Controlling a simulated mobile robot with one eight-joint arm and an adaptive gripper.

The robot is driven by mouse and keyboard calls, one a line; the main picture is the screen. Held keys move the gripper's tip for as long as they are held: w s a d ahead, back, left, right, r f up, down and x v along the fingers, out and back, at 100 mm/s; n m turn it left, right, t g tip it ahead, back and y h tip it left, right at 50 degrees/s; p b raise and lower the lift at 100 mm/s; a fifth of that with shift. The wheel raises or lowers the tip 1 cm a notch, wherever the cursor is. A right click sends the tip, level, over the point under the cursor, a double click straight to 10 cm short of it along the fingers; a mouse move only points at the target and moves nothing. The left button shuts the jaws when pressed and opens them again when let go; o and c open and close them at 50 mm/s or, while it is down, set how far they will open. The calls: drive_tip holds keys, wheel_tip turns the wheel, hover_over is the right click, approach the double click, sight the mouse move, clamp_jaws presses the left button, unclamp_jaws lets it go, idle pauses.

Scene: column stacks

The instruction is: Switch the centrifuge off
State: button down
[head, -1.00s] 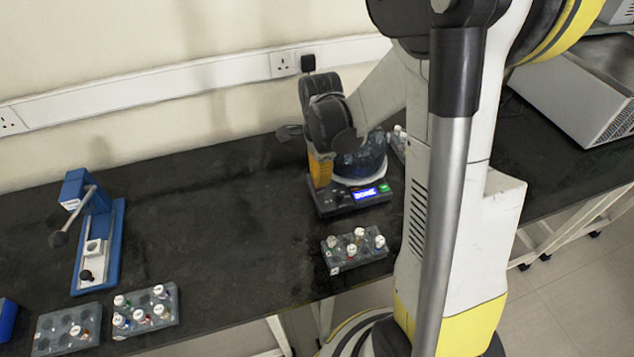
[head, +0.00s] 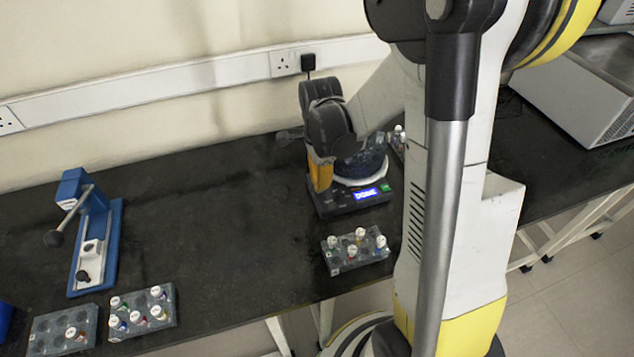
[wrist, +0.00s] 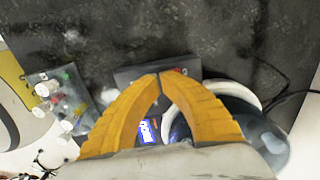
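The centrifuge (head: 345,207) stands on the black bench, with a dark base, a lit blue display (head: 367,194) reading what looks like "DONE", and a green button (head: 385,187). Its clear, bluish round top (head: 362,165) is partly hidden behind my arm. My gripper (head: 320,186) points down at the left side of the centrifuge. In the wrist view my gripper's yellow fingers (wrist: 160,75) meet at the tips with nothing visible between them. The tips lie over the dark base (wrist: 128,73), close to a small red part (wrist: 181,71). I cannot tell whether they touch it.
A rack with several capped tubes (head: 355,250) stands in front of the centrifuge. Another tube rack (head: 142,312), a mostly empty rack (head: 60,335) and a blue lever press (head: 95,245) stand at left. The bench between is clear. A wall socket (head: 284,63) is behind.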

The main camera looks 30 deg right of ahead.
drive_tip(key=shift+f+b, duration=0.45)
drive_tip(key=shift+f, duration=0.15)
drive_tip(key=shift+r, duration=0.1)
drive_tip(key=shift+r+p, duration=1.95)
drive_tip(key=shift+r, duration=0.55)
drive_tip(key=shift+f, duration=0.1)
drive_tip(key=s+a+r+n+t, duration=0.3)
drive_tip(key=r+n, duration=0.4)
drive_tip(key=n, duration=0.3)
drive_tip(key=s+a+r+n+t, duration=0.4)
drive_tip(key=s+a+r+n, duration=0.2)
drive_tip(key=s+r+n, duration=0.2)
drive_tip(key=shift+a+r+n, duration=0.2)
drive_tip(key=shift+a+n, duration=0.05)
drive_tip(key=shift+n, duration=0.85)
